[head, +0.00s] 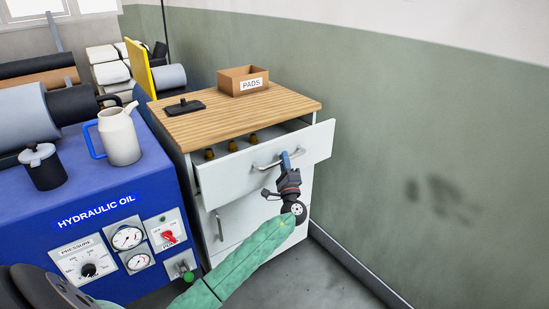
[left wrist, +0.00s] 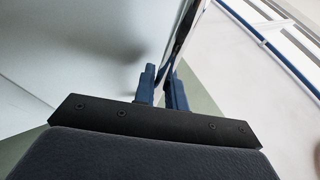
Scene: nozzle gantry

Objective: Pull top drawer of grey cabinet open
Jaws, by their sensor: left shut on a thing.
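The grey cabinet (head: 240,217) stands against the green wall with a wooden top. Its top drawer (head: 222,180) is pulled out, and a gap shows between its front and the cabinet body. Several small brown-gold items (head: 232,146) show inside. My left gripper (head: 287,160) is at the right part of the bar handle (head: 262,165), with its blue fingers shut on it. In the left wrist view the fingers (left wrist: 164,84) are close together beside a pale panel; the handle between them is hard to make out. My right gripper is in neither view.
The wooden top (head: 215,118) holds a PADS box (head: 243,85) and a small dark object (head: 184,107). A blue hydraulic oil unit (head: 60,218) with gauges, a jug (head: 119,137) and a dark canister (head: 43,168) stands close left. Floor (head: 320,275) is clear at right.

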